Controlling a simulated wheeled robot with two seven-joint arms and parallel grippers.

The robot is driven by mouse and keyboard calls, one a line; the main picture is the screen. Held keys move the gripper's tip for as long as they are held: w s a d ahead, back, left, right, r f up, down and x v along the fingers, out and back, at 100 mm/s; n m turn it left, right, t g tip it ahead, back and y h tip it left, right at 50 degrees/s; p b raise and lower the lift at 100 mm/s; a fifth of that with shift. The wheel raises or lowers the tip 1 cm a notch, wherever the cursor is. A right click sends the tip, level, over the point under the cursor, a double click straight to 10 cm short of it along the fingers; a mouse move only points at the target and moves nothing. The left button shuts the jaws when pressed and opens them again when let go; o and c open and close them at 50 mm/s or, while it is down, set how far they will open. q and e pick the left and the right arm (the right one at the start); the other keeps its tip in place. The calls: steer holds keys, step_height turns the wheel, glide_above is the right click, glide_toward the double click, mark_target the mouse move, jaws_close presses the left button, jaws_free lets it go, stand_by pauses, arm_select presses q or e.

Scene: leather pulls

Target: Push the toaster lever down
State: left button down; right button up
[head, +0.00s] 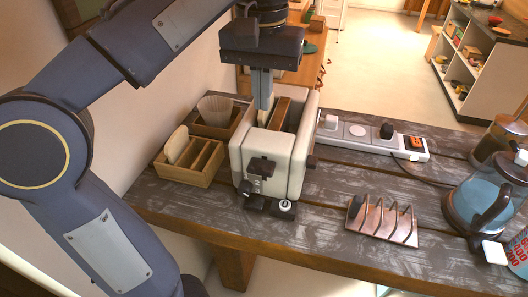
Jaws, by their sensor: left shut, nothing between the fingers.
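The cream toaster (297,150) stands on the dark wooden table, with its narrow end towards me. A dark lever (261,166) sticks out high on that end. A brown slice (280,113) shows in its top slot. My left gripper (264,104) points straight down over the toaster's top, beside the slice and behind the lever in the picture. Its fingers are shut with nothing between them. Whether the tips touch the toaster I cannot tell. My right gripper is not in view.
A wooden divided box (205,176) with a bread slice stands left of the toaster. A toast rack (382,220) is at right, with a kettle (480,205) and jars beyond. A white power strip (358,131) lies behind. Bare tabletop lies between toaster and rack.

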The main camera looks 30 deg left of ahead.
mark_target(262, 166)
arm_select(q)
step_height(262, 166, down, 14)
steer(key=b, duration=0.2)
steer(key=shift+b, duration=0.3)
step_height(262, 166, down, 6)
steer(key=b, duration=0.3)
steer(key=shift+s, duration=0.15)
steer(key=shift+f, duration=0.2)
steer(key=shift+r, duration=0.1)
